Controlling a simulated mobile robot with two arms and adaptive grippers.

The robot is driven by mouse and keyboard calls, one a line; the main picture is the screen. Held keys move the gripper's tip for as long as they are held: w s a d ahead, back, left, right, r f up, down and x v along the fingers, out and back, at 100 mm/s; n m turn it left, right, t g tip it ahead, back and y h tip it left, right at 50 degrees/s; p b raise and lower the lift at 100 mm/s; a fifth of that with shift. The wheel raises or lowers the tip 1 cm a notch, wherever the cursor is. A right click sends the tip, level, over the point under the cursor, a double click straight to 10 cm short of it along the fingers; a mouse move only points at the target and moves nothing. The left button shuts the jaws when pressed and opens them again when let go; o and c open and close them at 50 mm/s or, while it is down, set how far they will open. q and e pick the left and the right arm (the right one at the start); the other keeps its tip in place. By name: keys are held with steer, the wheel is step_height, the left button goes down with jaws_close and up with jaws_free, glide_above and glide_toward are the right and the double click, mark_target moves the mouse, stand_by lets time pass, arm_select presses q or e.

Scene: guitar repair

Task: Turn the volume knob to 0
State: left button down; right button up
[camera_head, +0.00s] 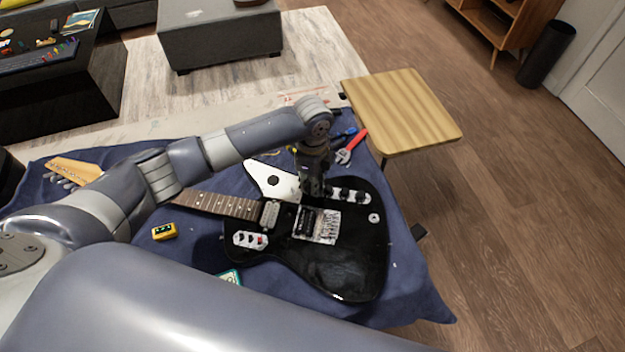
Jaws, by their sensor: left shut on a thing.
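A black electric guitar (345,265) lies flat on a blue cloth, its neck (220,205) pointing left. A silver control plate with several black knobs (350,196) sits near the body's upper edge. My left gripper (316,188) reaches down from above to the left end of this plate. It is shut on a knob there; the gripper itself hides that knob and its setting. A second small plate with switches (250,240) sits lower left on the body. My right gripper is not in view.
The blue cloth (415,290) covers the work table. A wooden stool (405,110) stands at the back right. My arm crosses above the guitar neck.

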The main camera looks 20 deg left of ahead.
arm_select(q)
steer(key=n+p, duration=0.2)
steer(key=p, duration=0.1)
steer(key=shift+r+n, duration=0.3)
steer(key=shift+n, duration=0.1)
steer(key=shift+f+n+p, duration=0.25)
steer(key=shift+n+p, duration=0.45)
steer(key=c, duration=1.5)
jaws_free()
steer(key=shift+o, duration=0.2)
step_height(320, 180, up, 12)
